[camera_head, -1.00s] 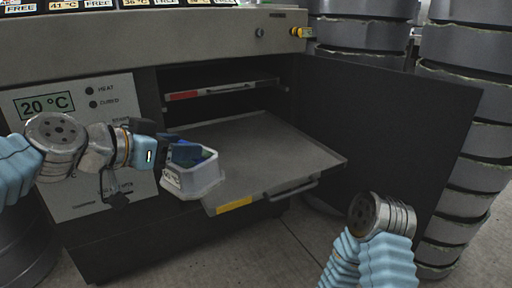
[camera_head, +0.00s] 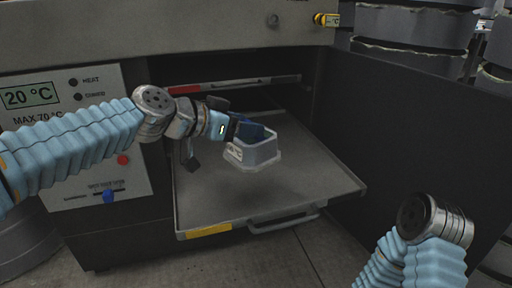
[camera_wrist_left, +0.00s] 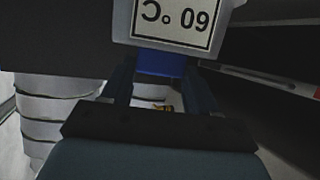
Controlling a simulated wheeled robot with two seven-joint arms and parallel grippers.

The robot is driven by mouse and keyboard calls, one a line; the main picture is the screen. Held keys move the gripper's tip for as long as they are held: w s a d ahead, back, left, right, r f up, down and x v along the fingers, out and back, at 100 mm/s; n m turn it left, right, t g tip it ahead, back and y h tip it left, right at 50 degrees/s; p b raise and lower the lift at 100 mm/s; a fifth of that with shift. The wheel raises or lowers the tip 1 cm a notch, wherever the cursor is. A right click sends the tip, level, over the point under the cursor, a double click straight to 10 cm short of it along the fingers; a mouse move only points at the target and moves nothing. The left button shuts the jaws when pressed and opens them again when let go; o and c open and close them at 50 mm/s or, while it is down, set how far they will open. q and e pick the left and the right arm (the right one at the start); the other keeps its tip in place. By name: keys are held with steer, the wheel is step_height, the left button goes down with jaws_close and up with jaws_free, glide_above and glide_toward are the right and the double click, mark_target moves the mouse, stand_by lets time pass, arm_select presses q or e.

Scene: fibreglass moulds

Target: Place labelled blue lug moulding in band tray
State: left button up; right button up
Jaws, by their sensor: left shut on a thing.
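A pale grey moulding (camera_head: 255,153) with a blue lug (camera_head: 262,132) hangs over the pulled-out tray (camera_head: 200,205), which has a yellow band on its front edge. My left gripper (camera_head: 242,128) is shut on the blue lug. In the left wrist view, the lug (camera_wrist_left: 160,63) sits between the two dark fingers, and the moulding's label (camera_wrist_left: 172,20) reads 60 °C upside down. The moulding looks upright and apart from the tray. My right arm shows at lower right, but its gripper does not.
An upper tray with a red band (camera_head: 185,89) is inside the oven. The open dark door (camera_head: 430,140) stands to the right. The oven panel (camera_head: 75,130) reads 20 °C and MAX 70 °C. The yellow-banded tray's surface around the moulding is clear.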

arm_select(q)
steer(key=w+f, duration=0.2)
steer(key=w+d+f, duration=0.1)
steer(key=w+f, duration=0.1)
steer(key=w+d+f+b, duration=0.1)
steer(key=w+f, duration=0.1)
steer(key=w, duration=0.1)
steer(key=shift+w+f, duration=0.1)
steer(key=shift+f, duration=0.3)
steer(key=f, duration=0.2)
steer(key=b, duration=0.1)
steer(key=shift+w+f, duration=0.25)
steer(key=shift+f, duration=0.5)
steer(key=shift+f+b, duration=0.2)
steer(key=shift+b, duration=0.25)
steer(key=o, duration=1.6)
steer(key=shift+r, duration=0.1)
steer(key=shift+c, duration=0.2)
